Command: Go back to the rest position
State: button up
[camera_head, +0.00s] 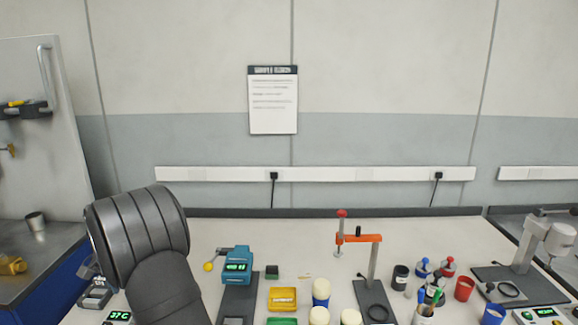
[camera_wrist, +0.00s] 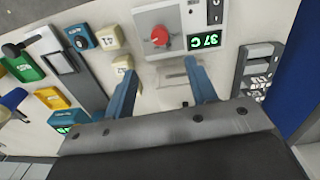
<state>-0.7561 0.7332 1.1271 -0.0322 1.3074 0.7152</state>
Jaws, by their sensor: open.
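My gripper (camera_wrist: 160,72) shows in the wrist view as two blue fingers spread wide apart, with nothing held between them. It hangs above the bench, pointing toward a white device (camera_wrist: 180,30) with a red knob and a green 37 C display. How high the fingertips are above the bench is hard to tell. In the head view my dark arm rises at the lower left and hides part of the bench; the gripper itself cannot be seen there.
A grey rack (camera_wrist: 258,70) stands right of the device in the wrist view. In the head view, a teal instrument (camera_head: 236,262), a yellow tray (camera_head: 283,299), an orange-armed stand (camera_head: 373,265) and a red cup (camera_head: 464,289) stand on the bench (camera_head: 300,235). Its back strip is mostly clear.

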notch_tip(320, 180, up, 5)
jog(key=f, duration=1.7)
jog(key=shift+d+f, duration=0.25)
jog(key=shift+f, duration=0.05)
jog(key=shift+f+n, duration=0.1)
jog(key=shift+n, duration=0.2)
jog(key=n, duration=1.2)
jog(key=shift+n, duration=0.4)
jog(key=shift+d+n, duration=0.1)
jog(key=shift+n, duration=2.1)
